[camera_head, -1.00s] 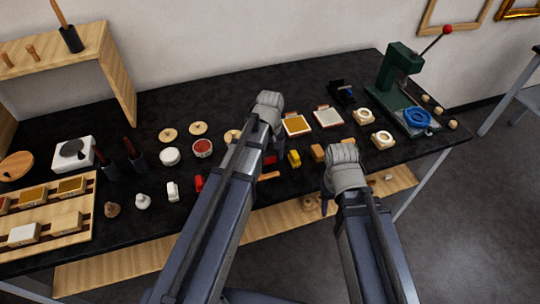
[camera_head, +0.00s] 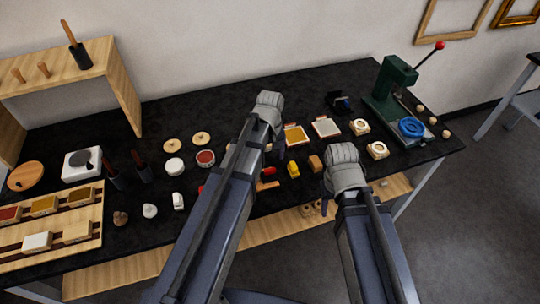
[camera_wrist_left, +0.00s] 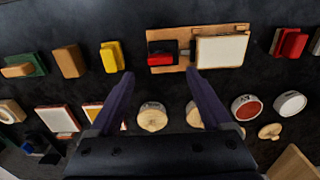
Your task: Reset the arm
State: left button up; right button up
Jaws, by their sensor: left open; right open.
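My left gripper (camera_head: 280,140) is over the middle of the black table (camera_head: 285,91) in the head view, its fingertips mostly hidden behind the arm. In the left wrist view its two dark fingers (camera_wrist_left: 157,76) are spread, with nothing between them. They are above a wooden board (camera_wrist_left: 183,63) with a red block and a white pad, and a pale wooden disc (camera_wrist_left: 152,117). My right gripper (camera_head: 330,195) is near the table's front edge in the head view; its fingers are largely hidden. I see nothing held in it.
Blocks, including a yellow one (camera_head: 293,169), stand near the arms. A green press (camera_head: 392,84) with a red-knobbed lever stands at the right. A wooden shelf (camera_head: 62,64) and a wooden tray (camera_head: 88,219) are at the left. The table's back middle is clear.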

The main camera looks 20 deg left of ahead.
pick_arm(q)
jog(key=shift+r+p, duration=0.4)
jog(key=shift+r, duration=0.45)
jog(key=shift+f, duration=0.1)
jog(key=s+d+m+y, duration=0.1)
jog(key=s+d+m, duration=0.9)
jog(key=s, duration=0.4)
jog(key=shift+s+d+f+m+b, duration=0.15)
jog(key=shift+d+f+m+b, duration=0.15)
jog(key=shift+b, duration=0.15)
